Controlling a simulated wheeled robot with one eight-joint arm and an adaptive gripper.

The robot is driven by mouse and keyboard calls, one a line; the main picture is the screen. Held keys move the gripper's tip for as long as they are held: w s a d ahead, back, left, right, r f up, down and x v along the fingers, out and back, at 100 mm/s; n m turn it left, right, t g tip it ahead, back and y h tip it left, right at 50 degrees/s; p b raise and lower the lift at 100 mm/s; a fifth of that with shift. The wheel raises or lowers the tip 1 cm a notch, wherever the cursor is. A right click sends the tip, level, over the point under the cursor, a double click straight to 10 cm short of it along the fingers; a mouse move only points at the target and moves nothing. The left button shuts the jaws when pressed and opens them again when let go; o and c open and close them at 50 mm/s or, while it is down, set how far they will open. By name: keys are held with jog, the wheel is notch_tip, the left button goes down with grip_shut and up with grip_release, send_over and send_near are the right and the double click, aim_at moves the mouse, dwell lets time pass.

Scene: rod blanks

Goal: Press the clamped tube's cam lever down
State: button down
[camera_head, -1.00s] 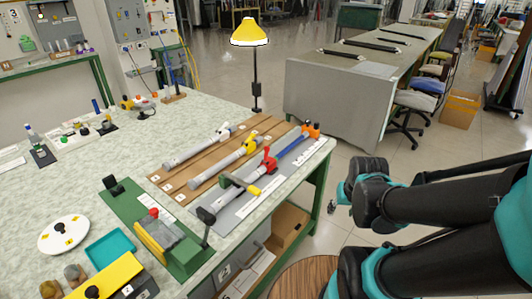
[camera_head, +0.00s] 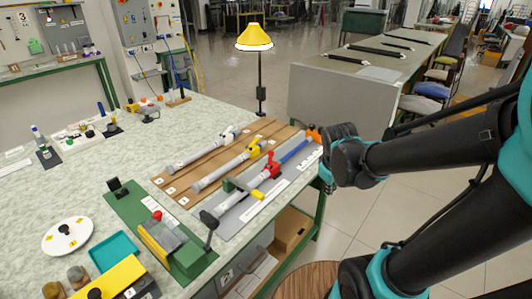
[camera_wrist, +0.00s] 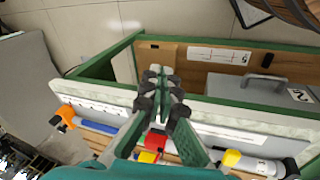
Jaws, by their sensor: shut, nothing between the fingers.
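The clamped tube (camera_head: 232,202) lies on a grey mat, with a blue rod (camera_head: 296,150) coming out of its far end. Its red cam lever (camera_head: 273,166) stands up from the tube. The red lever also shows in the wrist view (camera_wrist: 156,140), partly covered by my gripper.
Two other tubes lie on brown boards, one with a yellow lever (camera_head: 253,147), one with a white lever (camera_head: 228,134). An orange end piece (camera_head: 314,134) sits at the blue rod's far end. A lamp (camera_head: 255,38) stands behind. A green fixture (camera_head: 133,207) is at the left.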

jog(key=w+a+r+n+h, duration=0.1)
jog(key=w+a+r+n, duration=0.1)
jog(key=a+r+n, duration=0.2)
jog(key=w+a+r+n+t+h, duration=0.1)
jog(key=w+a+r+n, duration=0.2)
jog(key=a+n, duration=0.7)
jog(key=w+a+r+n+t, duration=0.1)
jog(key=w+a+r+n, duration=0.2)
jog(key=a+n, duration=0.4)
jog(key=a+r, duration=0.1)
jog(key=a, duration=0.5)
jog(key=shift+a+r+h, duration=0.25)
jog(key=shift+r+h, duration=0.05)
jog(key=shift+h, duration=0.1)
send_near(270, 156)
jog(key=f, duration=0.4)
jog(key=shift+s+a+f, duration=0.2)
jog(key=shift+s+f, duration=0.05)
jog(key=shift+f, duration=0.05)
jog(key=shift+w+d+f, duration=0.1)
jog(key=shift+w+d, duration=0.55)
jog(key=shift+w, duration=0.35)
jog(key=shift+w+d+f, duration=0.1)
jog(key=shift+w+d, duration=0.25)
jog(key=shift+w, duration=0.2)
